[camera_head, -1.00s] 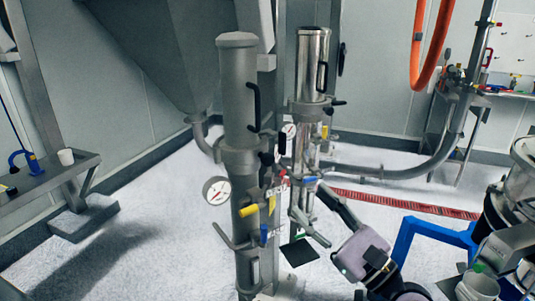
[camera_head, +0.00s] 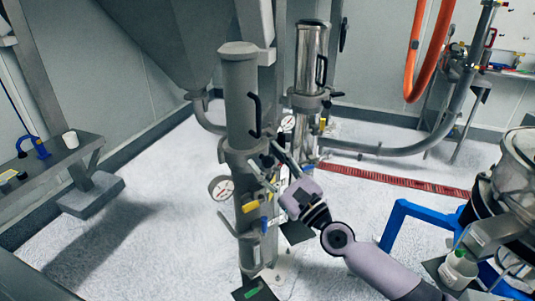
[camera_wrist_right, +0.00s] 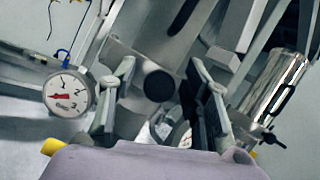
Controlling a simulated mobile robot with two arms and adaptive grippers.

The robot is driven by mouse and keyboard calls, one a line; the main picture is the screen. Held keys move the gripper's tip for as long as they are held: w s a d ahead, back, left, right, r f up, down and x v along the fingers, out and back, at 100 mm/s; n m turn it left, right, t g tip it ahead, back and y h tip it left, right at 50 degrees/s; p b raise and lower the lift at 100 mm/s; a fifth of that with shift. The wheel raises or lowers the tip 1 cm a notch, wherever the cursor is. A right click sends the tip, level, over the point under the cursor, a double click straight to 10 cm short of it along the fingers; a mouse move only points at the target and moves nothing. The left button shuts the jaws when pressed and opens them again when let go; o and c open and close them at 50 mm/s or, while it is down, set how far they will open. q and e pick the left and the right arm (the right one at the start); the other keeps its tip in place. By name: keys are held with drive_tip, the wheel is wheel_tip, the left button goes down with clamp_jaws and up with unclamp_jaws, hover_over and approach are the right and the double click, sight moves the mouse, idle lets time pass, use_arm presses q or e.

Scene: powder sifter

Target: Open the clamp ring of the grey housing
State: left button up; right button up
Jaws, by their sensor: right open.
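The grey housing (camera_head: 240,95) is a tall upright cylinder with a black handle, left of centre in the head view. Its clamp ring (camera_head: 233,151) is the band around its lower part, and it looks closed. My right gripper (camera_head: 268,164) is at the right side of the ring, open. In the right wrist view the open fingers (camera_wrist_right: 161,66) stand on either side of a round black knob (camera_wrist_right: 158,86), apparently the end of the clamp's lever. I cannot tell whether a finger touches it. The grey body lies behind the knob. My left gripper is not in view.
A pressure gauge (camera_head: 221,188) and a yellow-handled valve (camera_head: 250,206) sit just below the ring. A shiny steel cylinder (camera_head: 309,60) stands behind to the right. A blue frame (camera_head: 398,222) is at the right.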

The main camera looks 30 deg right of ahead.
drive_tip(key=shift+w, duration=0.1)
drive_tip(key=shift+c, duration=0.3)
clamp_jaws()
idle(0.6)
